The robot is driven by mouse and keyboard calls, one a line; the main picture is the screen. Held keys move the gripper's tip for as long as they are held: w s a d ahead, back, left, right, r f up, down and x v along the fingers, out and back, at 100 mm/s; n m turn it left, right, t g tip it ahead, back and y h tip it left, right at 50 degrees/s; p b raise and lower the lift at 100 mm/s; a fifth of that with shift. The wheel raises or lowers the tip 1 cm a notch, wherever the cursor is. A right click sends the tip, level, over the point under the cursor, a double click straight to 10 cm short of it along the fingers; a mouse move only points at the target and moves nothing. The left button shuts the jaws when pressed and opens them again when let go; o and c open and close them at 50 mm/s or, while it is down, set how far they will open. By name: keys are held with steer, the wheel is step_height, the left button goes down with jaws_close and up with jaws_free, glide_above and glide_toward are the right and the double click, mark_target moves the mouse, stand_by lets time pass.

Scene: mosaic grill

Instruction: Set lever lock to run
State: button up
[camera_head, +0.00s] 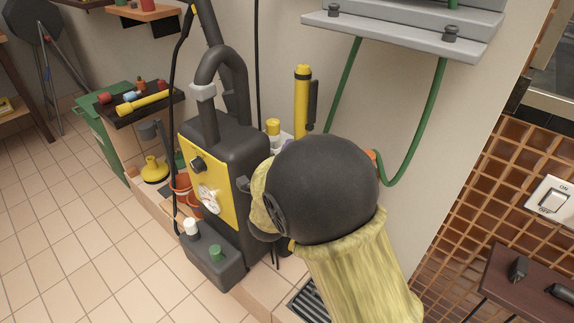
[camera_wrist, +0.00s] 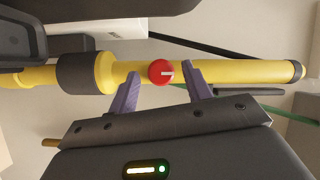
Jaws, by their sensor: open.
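A round red knob (camera_wrist: 161,72) with a short white mark sits on a yellow tube in the wrist view. The white mark points toward the right of that view; I see no readable label beside it. The yellow tube (camera_wrist: 235,72) runs across the wrist view, with a dark collar on its left part. It stands upright against the wall in the head view (camera_head: 302,100). My gripper (camera_wrist: 160,75) is open, its purple fingers on either side of the knob, apart from it. In the head view my dark arm joint hides the gripper and the knob.
A yellow and black machine (camera_head: 208,180) with a dark hose stands left of my arm. A grey shelf (camera_head: 400,35) with a green hose hangs above right. A floor grate (camera_head: 308,302) lies below. A white switch (camera_head: 553,203) is on the right. Tiled floor at left is clear.

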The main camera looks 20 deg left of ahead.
steer(key=s+d+p, duration=0.1)
steer(key=s+p, duration=0.2)
steer(key=s, duration=1.4)
steer(key=shift+s+d+r, duration=0.2)
steer(key=shift+d, duration=0.05)
